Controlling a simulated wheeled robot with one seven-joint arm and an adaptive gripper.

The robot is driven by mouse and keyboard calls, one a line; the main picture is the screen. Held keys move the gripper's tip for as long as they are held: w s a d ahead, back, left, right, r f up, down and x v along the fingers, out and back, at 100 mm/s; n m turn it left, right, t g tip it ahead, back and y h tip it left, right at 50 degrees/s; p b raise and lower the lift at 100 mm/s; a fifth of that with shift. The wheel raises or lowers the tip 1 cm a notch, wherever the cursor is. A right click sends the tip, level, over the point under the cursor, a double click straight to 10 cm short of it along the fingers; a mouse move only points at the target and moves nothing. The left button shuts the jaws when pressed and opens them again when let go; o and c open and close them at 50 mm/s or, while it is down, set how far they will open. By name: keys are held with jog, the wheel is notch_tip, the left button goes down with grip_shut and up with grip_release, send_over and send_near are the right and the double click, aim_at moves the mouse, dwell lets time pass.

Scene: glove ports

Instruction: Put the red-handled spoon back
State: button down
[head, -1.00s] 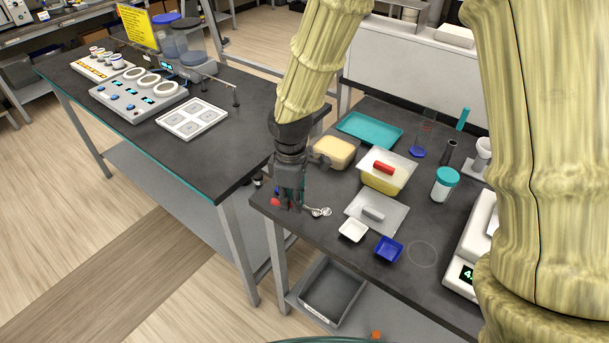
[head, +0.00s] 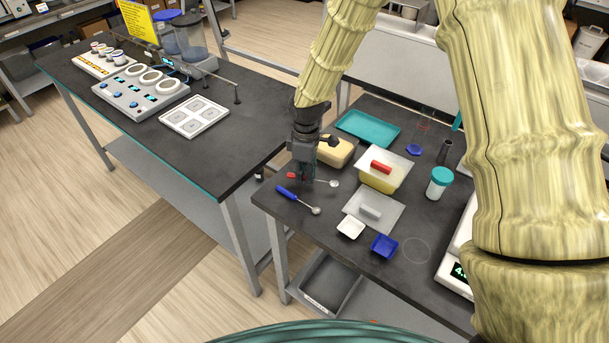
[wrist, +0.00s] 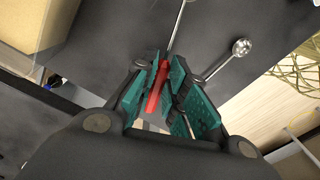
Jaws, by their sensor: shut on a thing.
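The red-handled spoon (head: 333,183) has a red handle and a shiny metal bowl. My gripper (head: 304,179) is shut around its handle, near the left end of the right-hand bench. In the wrist view, the red handle (wrist: 155,90) lies between the teal pads of my gripper (wrist: 168,82), and its thin shaft runs up toward the top edge. My fingers hide part of the handle. I cannot tell how far the spoon is above the bench.
A blue-handled spoon (head: 289,194) lies just in front of my gripper. A beige-filled tub (head: 337,152) and teal tray (head: 368,129) are behind. A white dish (head: 351,228), blue dish (head: 384,246) and red-handled lidded tub (head: 383,180) are to the right. The bench's left front corner is close.

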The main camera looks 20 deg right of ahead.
jog(key=shift+f+p, duration=0.3)
jog(key=shift+f, duration=0.6)
jog(key=shift+f, duration=0.2)
jog(key=c, duration=1.5)
grip_release()
jog(key=shift+o, duration=0.2)
jog(key=shift+r, duration=0.3)
notch_tip(320, 180, up, 12)
jog(key=b, duration=0.4)
jog(key=shift+w, duration=0.15)
jog(key=shift+d+f, duration=0.1)
jog(key=shift+d, duration=0.05)
